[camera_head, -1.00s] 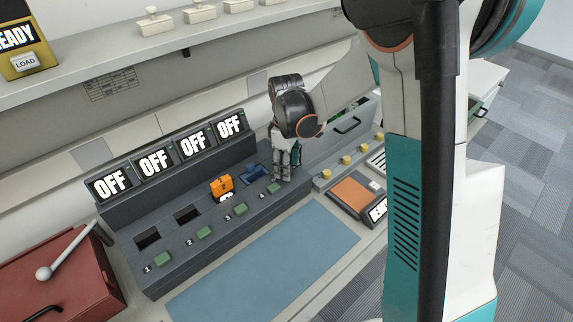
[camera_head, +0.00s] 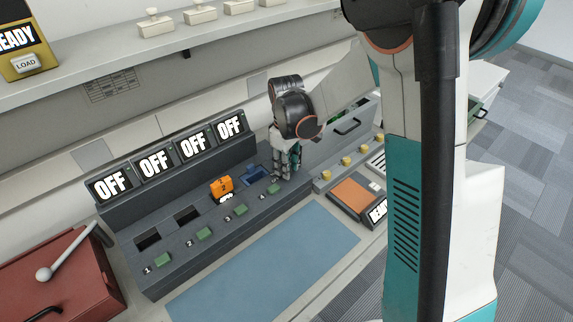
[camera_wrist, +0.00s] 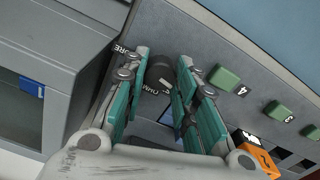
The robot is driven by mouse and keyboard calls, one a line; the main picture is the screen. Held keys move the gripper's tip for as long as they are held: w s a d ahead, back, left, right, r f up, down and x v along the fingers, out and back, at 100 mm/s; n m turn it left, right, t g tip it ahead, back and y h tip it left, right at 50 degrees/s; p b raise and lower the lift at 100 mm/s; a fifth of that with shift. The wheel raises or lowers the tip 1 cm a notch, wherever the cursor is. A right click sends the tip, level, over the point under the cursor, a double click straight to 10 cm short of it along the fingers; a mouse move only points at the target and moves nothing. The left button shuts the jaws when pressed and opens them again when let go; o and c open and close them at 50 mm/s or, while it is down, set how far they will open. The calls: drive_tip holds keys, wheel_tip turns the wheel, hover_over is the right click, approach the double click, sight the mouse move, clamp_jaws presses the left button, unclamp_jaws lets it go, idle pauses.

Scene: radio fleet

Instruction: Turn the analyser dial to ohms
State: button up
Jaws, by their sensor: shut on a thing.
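The analyser dial (camera_wrist: 160,72) is a dark round knob between my fingertips in the wrist view. My gripper (camera_wrist: 164,66) is shut on it, one teal-padded finger on each side. White lettering that seems to read OHM is printed beside the dial, partly covered by a finger. The dial's pointer is not clear. In the head view my gripper (camera_head: 286,164) points down at the right end of the grey console (camera_head: 190,262) and hides the dial.
Green buttons (camera_head: 205,233) line the front. Several displays (camera_head: 156,163) read OFF. A red box with a lever (camera_head: 50,280) stands left. The blue mat (camera_head: 265,262) is clear.

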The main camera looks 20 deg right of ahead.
drive_tip(key=m, duration=0.4)
drive_tip(key=shift+m, duration=0.3)
drive_tip(key=m, duration=0.3)
drive_tip(key=shift+m, duration=0.4)
drive_tip(key=m, duration=0.3)
drive_tip(key=shift+m, duration=2)
drive_tip(key=o, duration=1.1)
